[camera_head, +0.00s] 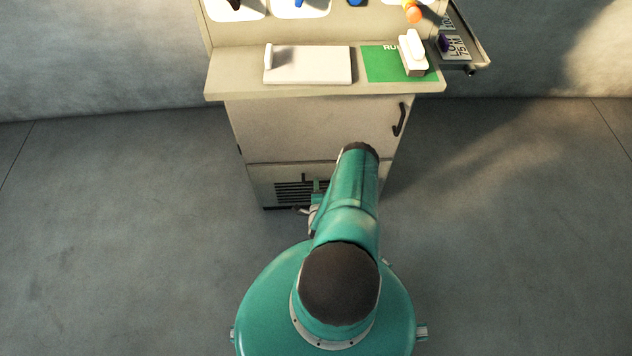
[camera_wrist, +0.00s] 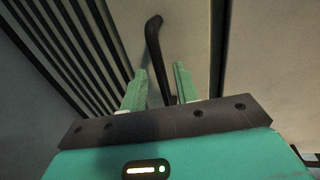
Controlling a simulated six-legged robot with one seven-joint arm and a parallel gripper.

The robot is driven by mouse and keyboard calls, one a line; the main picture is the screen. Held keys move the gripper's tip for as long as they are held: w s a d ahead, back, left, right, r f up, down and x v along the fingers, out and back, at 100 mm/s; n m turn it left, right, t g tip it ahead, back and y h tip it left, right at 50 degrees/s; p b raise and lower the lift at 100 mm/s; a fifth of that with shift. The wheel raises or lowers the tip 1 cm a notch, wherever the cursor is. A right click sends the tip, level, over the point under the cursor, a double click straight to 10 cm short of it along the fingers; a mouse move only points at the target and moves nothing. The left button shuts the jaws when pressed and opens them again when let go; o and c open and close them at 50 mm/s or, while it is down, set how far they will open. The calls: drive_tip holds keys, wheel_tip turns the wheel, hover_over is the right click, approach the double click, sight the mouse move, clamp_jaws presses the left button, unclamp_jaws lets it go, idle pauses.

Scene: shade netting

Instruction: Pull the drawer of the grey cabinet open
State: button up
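The pale grey cabinet (camera_head: 300,128) stands ahead, with an upper door bearing a dark handle (camera_head: 400,118) and a lower panel with dark vent slats (camera_head: 293,190). My arm hides the right part of that lower panel. In the wrist view, a dark bar handle (camera_wrist: 155,45) stands on the pale panel (camera_wrist: 190,35) beside the slats (camera_wrist: 75,55). My gripper (camera_wrist: 160,82) is open, its two green fingers apart on either side of the handle's near end in the picture. I cannot tell whether either finger touches it. The lower panel looks shut.
The cabinet's top bears a white tray (camera_head: 310,64), a green mat (camera_head: 385,62) and a white block-like item (camera_head: 412,52). A shelf with signs (camera_head: 470,50) juts out at the right. The grey floor (camera_head: 130,200) is clear on both sides.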

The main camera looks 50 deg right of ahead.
drive_tip(key=shift+x, duration=1.55)
clamp_jaws()
drive_tip(key=shift+s+a, duration=0.1)
